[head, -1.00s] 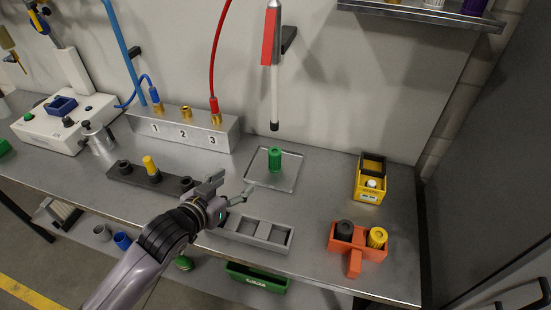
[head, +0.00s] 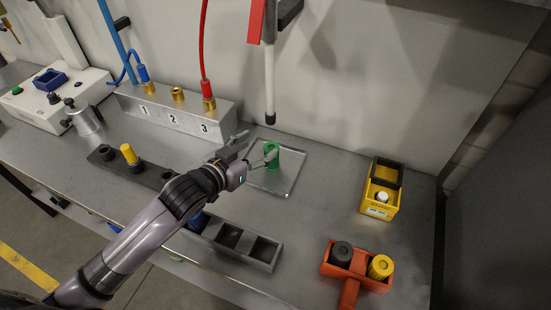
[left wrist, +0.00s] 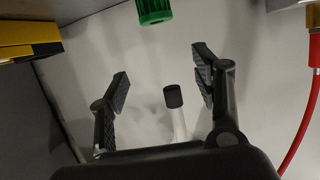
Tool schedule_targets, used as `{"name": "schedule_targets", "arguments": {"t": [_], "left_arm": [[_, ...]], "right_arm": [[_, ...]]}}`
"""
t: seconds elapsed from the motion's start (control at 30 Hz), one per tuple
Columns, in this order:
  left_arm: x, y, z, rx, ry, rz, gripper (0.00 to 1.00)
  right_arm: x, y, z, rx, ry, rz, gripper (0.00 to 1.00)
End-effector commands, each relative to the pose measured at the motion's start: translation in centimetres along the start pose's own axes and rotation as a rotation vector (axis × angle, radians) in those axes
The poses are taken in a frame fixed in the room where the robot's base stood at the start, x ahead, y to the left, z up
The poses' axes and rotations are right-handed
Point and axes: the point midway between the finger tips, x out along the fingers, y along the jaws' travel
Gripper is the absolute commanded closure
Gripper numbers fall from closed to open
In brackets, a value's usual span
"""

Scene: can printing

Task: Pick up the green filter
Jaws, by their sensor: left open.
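The green filter (head: 272,154) stands upright on a clear square plate (head: 284,182) on the bench, below a hanging white rod with a black tip. My left gripper (head: 256,150) is open and empty, its fingers close to the filter's left side; one finger overlaps the filter in the head view. In the left wrist view, the filter (left wrist: 154,10) shows at the top edge, partly cut off. It lies beyond the open fingers of my left gripper (left wrist: 162,84). I cannot tell whether a finger touches it. My right gripper is not in view.
A numbered block (head: 175,115) with a red and a blue hose stands behind left. A black holder with a yellow filter (head: 129,153) is at left. A grey tray (head: 262,254) is in front. A yellow box (head: 380,190) and an orange holder (head: 345,275) are at right.

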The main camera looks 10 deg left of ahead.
Motion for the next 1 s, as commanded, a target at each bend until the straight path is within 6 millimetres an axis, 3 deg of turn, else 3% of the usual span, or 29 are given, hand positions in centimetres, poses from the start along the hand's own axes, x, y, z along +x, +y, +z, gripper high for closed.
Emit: {"name": "schedule_targets", "arguments": {"t": [0.03,0.17,0.37,0.77,1.0], "left_arm": [[0.4,0.0,1.2,0.0,0.0,0.0,0.41],[0.8,0.0,2.7,0.0,0.0,0.0,0.41],[1.3,0.0,4.2,0.0,0.0,0.0,0.41],[4.3,-0.2,3.9,0.0,0.001,-0.001,0.41],[7.4,-0.5,4.0,-0.001,0.001,-0.001,0.41]], "right_arm": [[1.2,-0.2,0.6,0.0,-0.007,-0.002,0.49],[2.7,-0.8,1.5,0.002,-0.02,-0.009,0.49],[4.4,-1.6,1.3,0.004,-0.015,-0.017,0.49],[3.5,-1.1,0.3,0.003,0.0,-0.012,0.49],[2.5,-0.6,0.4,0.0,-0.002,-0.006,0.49]]}}
